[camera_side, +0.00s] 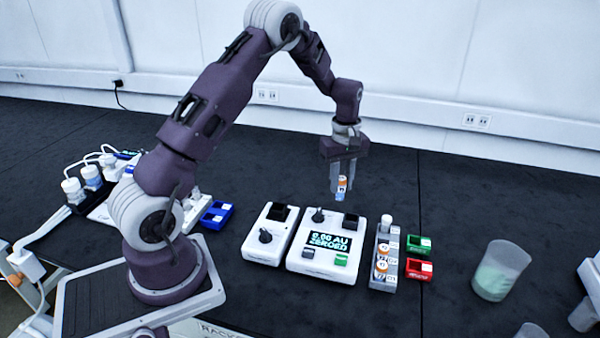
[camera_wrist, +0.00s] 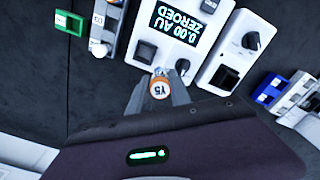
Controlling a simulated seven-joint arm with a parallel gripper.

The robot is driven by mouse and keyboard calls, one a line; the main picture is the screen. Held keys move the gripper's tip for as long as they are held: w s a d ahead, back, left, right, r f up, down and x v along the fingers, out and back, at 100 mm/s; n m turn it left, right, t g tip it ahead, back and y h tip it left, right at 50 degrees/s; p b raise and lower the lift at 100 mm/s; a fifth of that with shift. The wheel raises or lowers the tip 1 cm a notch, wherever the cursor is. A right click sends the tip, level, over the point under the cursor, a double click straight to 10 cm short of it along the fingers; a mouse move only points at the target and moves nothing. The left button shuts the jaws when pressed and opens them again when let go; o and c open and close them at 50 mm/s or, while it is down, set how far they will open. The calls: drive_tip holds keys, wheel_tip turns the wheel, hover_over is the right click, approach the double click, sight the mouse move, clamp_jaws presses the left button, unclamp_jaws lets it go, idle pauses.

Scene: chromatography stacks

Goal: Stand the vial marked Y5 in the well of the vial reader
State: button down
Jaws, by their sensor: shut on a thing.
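The vial marked Y5 (camera_wrist: 159,88) has an orange cap, and its label reads in the wrist view. It also shows in the side view (camera_side: 342,188), upright between the fingers. My gripper (camera_side: 343,178) is shut on it and holds it in the air behind the vial reader. The vial reader (camera_side: 294,262) is a white box whose display reads "0.00 AU ZEROED". Its black well block (camera_side: 351,221) is at its back right corner and shows in the wrist view (camera_wrist: 145,50) just beyond the vial. The well's inside cannot be made out.
A second white device (camera_side: 262,250) with a knob and black block stands left of the reader. A grey rack (camera_side: 377,280) with several vials stands right. Beyond it are a green tray (camera_side: 419,243), a red tray (camera_side: 419,268) and a beaker (camera_side: 500,270). The bench behind is clear.

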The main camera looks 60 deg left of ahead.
drive_tip(key=shift+m, duration=0.3)
drive_tip(key=shift+w+d+f, duration=0.35)
drive_tip(key=shift+d+f, duration=0.2)
drive_tip(key=shift+f, duration=0.25)
drive_tip(key=shift+w+d+f, duration=0.4)
drive_tip(key=shift+d+f, duration=0.1)
drive_tip(key=shift+f, duration=0.35)
drive_tip(key=shift+w+d+f, duration=0.35)
drive_tip(key=shift+d+f, duration=0.2)
drive_tip(key=shift+f, duration=0.25)
drive_tip(key=shift+f, duration=1.45)
drive_tip(key=c, duration=1.1)
unclamp_jaws()
drive_tip(key=shift+r, duration=4.05)
